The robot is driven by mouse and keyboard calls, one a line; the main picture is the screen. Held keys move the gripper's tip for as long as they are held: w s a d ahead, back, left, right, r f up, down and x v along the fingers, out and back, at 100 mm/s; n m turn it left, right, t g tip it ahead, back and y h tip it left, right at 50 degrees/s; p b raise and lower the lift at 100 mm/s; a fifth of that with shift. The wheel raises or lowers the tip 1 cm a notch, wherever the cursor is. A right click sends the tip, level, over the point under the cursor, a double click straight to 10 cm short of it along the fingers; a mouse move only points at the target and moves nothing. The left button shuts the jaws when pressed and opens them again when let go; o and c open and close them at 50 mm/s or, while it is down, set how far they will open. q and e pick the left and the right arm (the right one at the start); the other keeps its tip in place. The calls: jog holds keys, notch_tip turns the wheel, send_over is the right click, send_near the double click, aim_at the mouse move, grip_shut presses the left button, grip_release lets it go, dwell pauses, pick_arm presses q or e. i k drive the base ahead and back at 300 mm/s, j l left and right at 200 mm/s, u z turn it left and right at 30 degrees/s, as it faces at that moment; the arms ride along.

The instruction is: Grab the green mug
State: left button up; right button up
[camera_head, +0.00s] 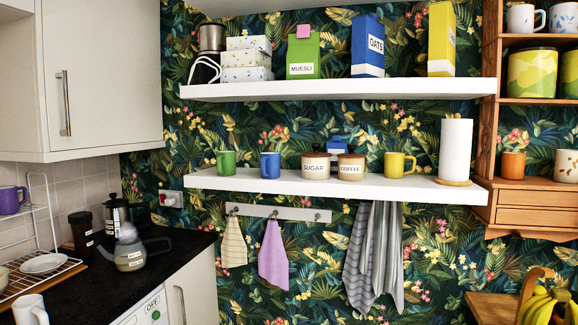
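The green mug (226,163) stands upright near the left end of the lower white wall shelf (330,187), with its handle towards the left. A blue mug (270,165) stands to its right, apart from it. Neither of my grippers shows in the head view, so nothing is seen touching the green mug.
The sugar jar (315,166), coffee jar (351,167), yellow mug (398,164) and paper roll (456,150) share the shelf. The upper shelf (340,90) hangs above. Towels (272,254) hang below. A white cupboard (100,75) and dark counter (110,285) are at left.

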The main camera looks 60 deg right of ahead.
aim_at(226, 160)
jog(key=z, duration=1.8)
